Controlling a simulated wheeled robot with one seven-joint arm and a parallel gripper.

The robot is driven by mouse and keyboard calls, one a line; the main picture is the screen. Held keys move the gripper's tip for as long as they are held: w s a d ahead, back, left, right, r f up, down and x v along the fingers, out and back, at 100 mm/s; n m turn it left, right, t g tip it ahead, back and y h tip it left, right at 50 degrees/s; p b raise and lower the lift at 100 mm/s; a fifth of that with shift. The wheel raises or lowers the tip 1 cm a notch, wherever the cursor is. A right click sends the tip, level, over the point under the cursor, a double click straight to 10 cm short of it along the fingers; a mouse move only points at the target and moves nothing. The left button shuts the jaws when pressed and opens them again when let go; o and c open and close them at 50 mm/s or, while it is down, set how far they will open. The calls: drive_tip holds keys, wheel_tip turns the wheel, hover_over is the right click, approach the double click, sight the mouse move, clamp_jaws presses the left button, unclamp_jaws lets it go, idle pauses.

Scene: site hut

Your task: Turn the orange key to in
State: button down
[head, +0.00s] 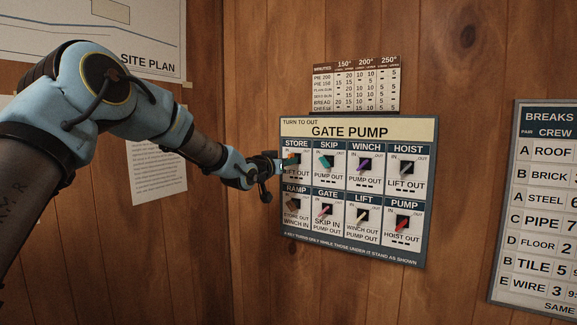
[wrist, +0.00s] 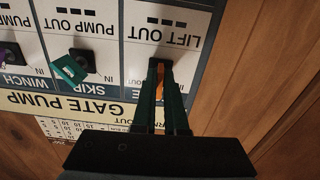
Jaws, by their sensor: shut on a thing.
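The gate pump panel (head: 360,131) hangs on the wood wall, with labelled keys in two rows. The orange key (head: 291,161) is in the STORE slot at the top left, with "LIFT OUT" printed under it. My gripper (head: 281,165) reaches it from the left and is shut on it. In the wrist view, upside down, the orange key (wrist: 160,72) shows between the two dark green fingers (wrist: 160,98). The fingers hide much of the slot, and I cannot tell whether the key stands at in or out. The pale LIFT key (head: 360,213) is in the lower row.
The teal SKIP key (head: 325,161) sits just right of the orange key; it also shows in the wrist view (wrist: 70,66). The brown RAMP key (head: 292,204) is below. A minutes chart (head: 356,89) is above the panel, and a breaks board (head: 535,210) is at right.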

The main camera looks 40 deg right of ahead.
drive_tip(key=shift+n+b, duration=0.85)
drive_tip(key=shift+n, duration=2.85)
drive_tip(key=shift+s, duration=0.1)
drive_tip(key=c, duration=1)
unclamp_jaws()
drive_tip(key=shift+o, duration=0.2)
drive_tip(key=b+v, duration=0.3)
drive_tip(key=v, duration=0.7)
drive_tip(key=shift+a, duration=0.35)
